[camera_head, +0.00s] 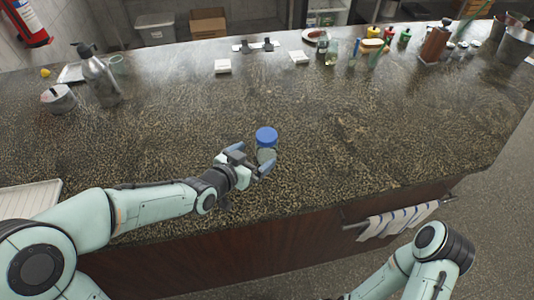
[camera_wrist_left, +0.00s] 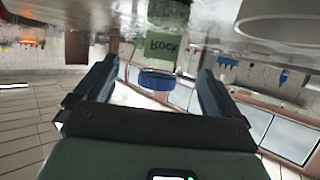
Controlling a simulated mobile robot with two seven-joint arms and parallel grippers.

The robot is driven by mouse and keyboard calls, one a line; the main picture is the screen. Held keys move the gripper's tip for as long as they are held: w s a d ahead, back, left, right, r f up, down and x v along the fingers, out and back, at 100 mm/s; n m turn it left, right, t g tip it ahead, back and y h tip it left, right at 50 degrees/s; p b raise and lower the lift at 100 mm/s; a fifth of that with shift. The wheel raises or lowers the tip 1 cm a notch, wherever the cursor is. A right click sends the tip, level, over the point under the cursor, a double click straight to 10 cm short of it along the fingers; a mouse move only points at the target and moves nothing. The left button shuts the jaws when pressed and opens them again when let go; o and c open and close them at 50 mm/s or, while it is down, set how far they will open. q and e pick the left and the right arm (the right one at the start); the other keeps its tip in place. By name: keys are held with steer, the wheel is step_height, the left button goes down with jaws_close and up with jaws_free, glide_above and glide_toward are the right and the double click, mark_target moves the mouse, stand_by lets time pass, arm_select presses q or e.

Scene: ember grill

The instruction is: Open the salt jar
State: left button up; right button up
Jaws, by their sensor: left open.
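The salt jar stands upright on the counter, with a clear body (camera_head: 266,155) and a blue lid (camera_head: 266,135) seated on top. I cannot tell whether either finger touches the jar. My right arm shows at the lower right, but its gripper is out of view.
The speckled stone counter (camera_head: 170,130) is clear around the jar. A striped towel (camera_head: 400,222) hangs on the front rail.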

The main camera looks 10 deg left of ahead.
mark_target(261, 149)
arm_select(q)
steer(key=shift+w+d+f, duration=0.25)
steer(key=shift+w+d, duration=0.05)
steer(key=shift+w, duration=0.2)
steer(key=shift+w+d+f, duration=0.15)
steer(key=shift+w+d, duration=0.05)
steer(key=shift+w, duration=0.45)
steer(key=x, duration=0.4)
steer(key=shift+w+p, duration=0.3)
steer(key=shift+w, duration=0.1)
steer(key=shift+w+d, duration=0.1)
steer(key=shift+w, duration=0.15)
steer(key=shift+s, duration=0.1)
steer(key=shift+c, duration=0.3)
steer(key=c, duration=1.1)
steer(key=shift+c, duration=0.2)
